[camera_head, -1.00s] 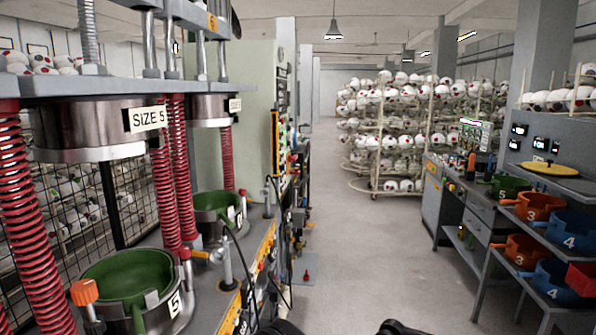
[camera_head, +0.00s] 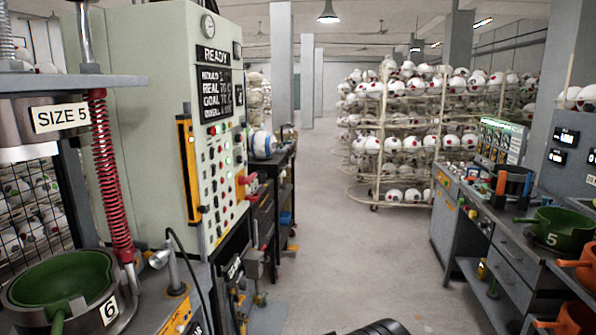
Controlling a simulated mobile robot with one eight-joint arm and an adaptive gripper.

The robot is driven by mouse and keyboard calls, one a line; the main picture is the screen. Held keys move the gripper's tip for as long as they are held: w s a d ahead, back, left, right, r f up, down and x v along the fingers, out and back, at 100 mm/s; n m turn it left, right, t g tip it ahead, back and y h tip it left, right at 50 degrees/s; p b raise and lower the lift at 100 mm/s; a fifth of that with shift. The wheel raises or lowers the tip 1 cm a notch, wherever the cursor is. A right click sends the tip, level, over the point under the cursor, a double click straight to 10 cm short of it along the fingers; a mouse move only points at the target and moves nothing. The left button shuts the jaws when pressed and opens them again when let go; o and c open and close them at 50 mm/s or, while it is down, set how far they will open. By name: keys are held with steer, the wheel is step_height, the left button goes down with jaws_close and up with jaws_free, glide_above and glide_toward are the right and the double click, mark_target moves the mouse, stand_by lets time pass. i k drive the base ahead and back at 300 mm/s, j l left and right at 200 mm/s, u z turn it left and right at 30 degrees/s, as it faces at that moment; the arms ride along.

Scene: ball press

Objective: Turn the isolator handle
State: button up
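A pale green control cabinet (camera_head: 150,130) stands at the left of the aisle. Its front has a READY display (camera_head: 213,55), rows of buttons and lit lamps. A small red and orange part (camera_head: 248,183) sticks out at the cabinet's right edge; it may be the isolator handle, but it is too small to tell for sure. My gripper is not seen. Only a dark rounded part, likely of my own arm, shows at the bottom edge.
A press with a green mould (camera_head: 62,285) marked 6 stands at the left front. A ball lies on a dark bench (camera_head: 285,190) beyond the cabinet. A workbench (camera_head: 470,225) and green and orange moulds line the right. The aisle floor (camera_head: 360,260) between is clear, up to ball racks (camera_head: 400,140).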

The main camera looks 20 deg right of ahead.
mark_target(242, 181)
steer(key=i+l, duration=0.15)
steer(key=i+l+z, duration=0.15)
steer(key=l, duration=0.2)
steer(key=i+z, duration=0.15)
steer(key=i, duration=0.95)
steer(key=i+z, duration=0.15)
steer(key=i, duration=0.95)
